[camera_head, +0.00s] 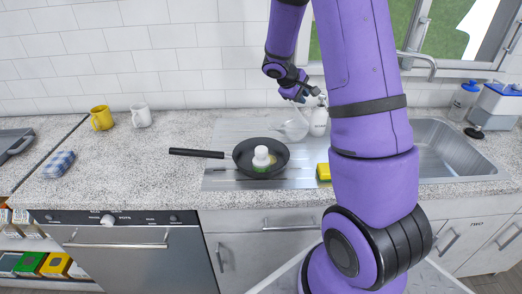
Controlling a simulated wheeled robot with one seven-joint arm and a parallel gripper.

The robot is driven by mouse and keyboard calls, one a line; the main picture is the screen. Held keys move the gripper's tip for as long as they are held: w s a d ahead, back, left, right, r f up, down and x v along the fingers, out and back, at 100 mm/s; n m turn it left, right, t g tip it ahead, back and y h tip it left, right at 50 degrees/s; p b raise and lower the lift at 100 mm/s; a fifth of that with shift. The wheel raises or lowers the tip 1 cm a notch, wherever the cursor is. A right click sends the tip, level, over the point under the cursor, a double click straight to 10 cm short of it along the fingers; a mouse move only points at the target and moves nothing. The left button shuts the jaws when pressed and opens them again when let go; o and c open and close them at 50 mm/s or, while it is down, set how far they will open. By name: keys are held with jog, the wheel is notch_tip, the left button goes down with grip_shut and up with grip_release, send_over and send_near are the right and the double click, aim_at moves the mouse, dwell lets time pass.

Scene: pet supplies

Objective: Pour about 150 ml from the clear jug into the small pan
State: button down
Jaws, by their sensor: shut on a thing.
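The small pan (243,163) is black. It sits on the steel drainboard with its handle pointing left. A white rounded thing stands in it, with a yellowish patch at its foot; I cannot tell what either is. The clear jug (295,130) is behind and right of the pan, just below my gripper (302,98). It looks tilted with its mouth side toward the pan, but its outline is faint. My gripper is shut on the jug, with the grip itself small and partly unclear. The liquid level in the jug cannot be made out.
A white pump bottle (320,118) stands right beside the jug. A yellow sponge (324,172) lies right of the pan. The sink (448,150) is farther right, partly behind my arm. Yellow (101,118) and white (141,116) mugs and a folded cloth (59,164) are left.

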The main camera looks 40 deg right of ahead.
jog(key=shift+d, duration=0.1)
jog(key=shift+d+f+y, duration=0.25)
jog(key=shift+d+y, duration=0.3)
jog(key=shift+y, duration=0.05)
jog(key=shift+d+f+y, duration=0.9)
jog(key=shift+d+f, duration=0.35)
jog(key=d+r+y, duration=0.3)
jog(key=d+y, duration=0.2)
jog(key=shift+w+d+r+y+b, duration=0.15)
jog(key=shift+d+r+y+b, duration=0.15)
jog(key=shift+b, duration=0.15)
